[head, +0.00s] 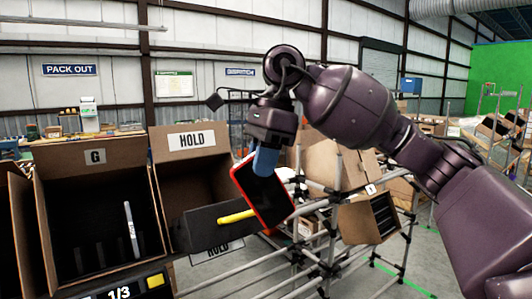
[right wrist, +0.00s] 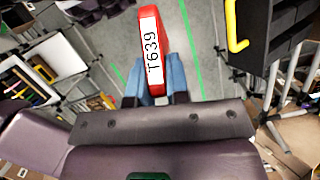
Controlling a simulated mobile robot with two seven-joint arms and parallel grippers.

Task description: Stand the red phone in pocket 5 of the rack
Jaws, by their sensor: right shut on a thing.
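The red phone (head: 262,196) has a dark face and a red rim. My right gripper (head: 266,158) is shut on its upper end and holds it tilted in the air. In the right wrist view the phone (right wrist: 163,52) shows a white label reading T639 between the blue fingertips (right wrist: 168,92). A dark holder with a yellow handle (head: 205,232), perhaps the rack, is partly behind the phone; it also shows in the right wrist view (right wrist: 262,45). I cannot read pocket numbers or tell whether phone and holder touch. My left gripper is out of view.
Carton G holds a slim white-edged item (head: 131,230). A smaller tilted carton (head: 352,222) with dark dividers sits on the pipe frame (head: 262,278) at the right.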

